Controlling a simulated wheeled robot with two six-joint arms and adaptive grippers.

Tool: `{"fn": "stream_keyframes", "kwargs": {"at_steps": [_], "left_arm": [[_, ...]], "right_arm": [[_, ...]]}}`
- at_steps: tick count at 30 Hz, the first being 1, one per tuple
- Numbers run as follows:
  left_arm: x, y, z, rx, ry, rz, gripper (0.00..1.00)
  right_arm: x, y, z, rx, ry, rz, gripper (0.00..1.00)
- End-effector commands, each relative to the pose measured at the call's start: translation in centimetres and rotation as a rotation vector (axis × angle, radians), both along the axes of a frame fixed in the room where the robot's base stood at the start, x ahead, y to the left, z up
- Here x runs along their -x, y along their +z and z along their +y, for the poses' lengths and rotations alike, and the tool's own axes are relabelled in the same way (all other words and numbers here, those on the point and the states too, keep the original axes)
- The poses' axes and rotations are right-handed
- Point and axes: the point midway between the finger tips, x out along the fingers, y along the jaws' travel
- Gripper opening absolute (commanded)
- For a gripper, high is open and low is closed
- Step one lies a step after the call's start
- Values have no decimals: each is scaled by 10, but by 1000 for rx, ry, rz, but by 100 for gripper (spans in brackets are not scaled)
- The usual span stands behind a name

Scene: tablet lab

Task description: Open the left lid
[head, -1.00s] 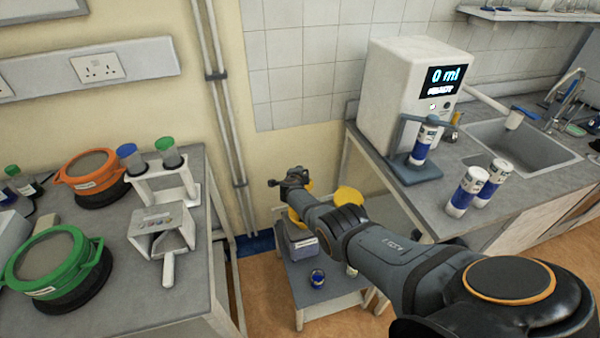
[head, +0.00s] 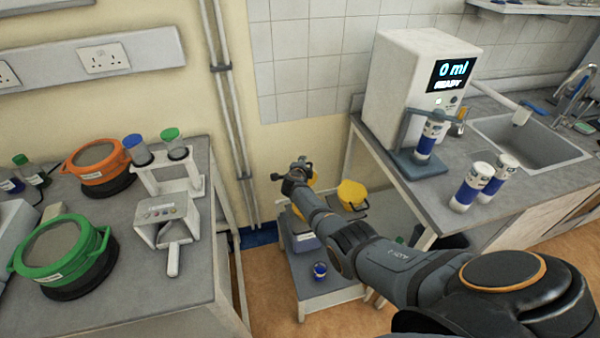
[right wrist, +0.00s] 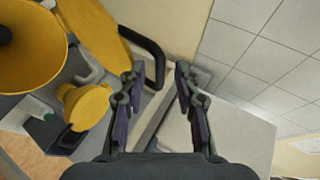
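Two yellow parts stand on a grey box on the low table, largely behind my right arm in the head view. The right yellow lid (head: 352,194) shows beside the arm; the left yellow part (head: 311,178) is mostly hidden by my right gripper (head: 293,172). In the right wrist view, a yellow disc-shaped lid (right wrist: 92,28) with a black handle (right wrist: 150,55) lies left of the fingers, and a yellow funnel-like part (right wrist: 25,45) is at the far left. My right gripper (right wrist: 159,75) is open and empty, its left fingertip close to the handle. Contact cannot be told. My left gripper is out of view.
A small blue-capped jar (head: 320,271) stands on the low table (head: 325,290). The left bench holds a green-rimmed pot (head: 60,255), an orange one (head: 98,165) and a vial rack (head: 165,185). A dispenser (head: 400,85) stands on the right counter.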

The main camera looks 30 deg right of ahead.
Motion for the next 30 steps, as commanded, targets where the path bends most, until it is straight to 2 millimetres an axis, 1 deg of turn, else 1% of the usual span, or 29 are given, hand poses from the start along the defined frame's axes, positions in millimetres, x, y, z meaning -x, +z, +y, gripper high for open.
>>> {"fn": "stream_keyframes", "kwargs": {"at_steps": [7,15,18,22,30], "left_arm": [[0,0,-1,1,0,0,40],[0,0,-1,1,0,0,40],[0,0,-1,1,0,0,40],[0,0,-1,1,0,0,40],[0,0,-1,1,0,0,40]], "right_arm": [[24,13,19,-6,6,2,32],[57,34,46,-5,6,4,32],[65,41,53,-4,6,2,32],[71,45,58,-4,5,3,32],[72,46,58,-3,5,3,32]]}}
